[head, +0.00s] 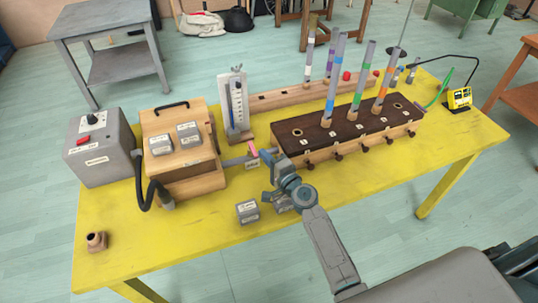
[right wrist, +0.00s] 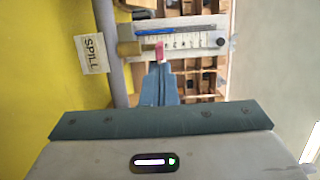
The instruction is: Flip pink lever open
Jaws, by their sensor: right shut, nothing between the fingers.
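The pink lever (head: 252,148) stands on the grey pipe between the wooden bellows box and the dark pipe chest. In the right wrist view the pink lever (right wrist: 160,51) shows end-on beside a brass-coloured valve body (right wrist: 130,48). A white tag reading SPILL (right wrist: 91,54) hangs by the grey pipe (right wrist: 108,30). My right gripper (head: 267,157) is shut and empty, just right of the lever. Its fingertips (right wrist: 160,69) point at the lever and look very close; I cannot tell whether they touch. My left gripper is not in view.
The white gauge board (head: 234,103) stands behind the lever. The bellows box (head: 200,184) is at left, the dark chest (head: 310,132) with several upright pipes at right. A small labelled block (head: 247,211) lies in front.

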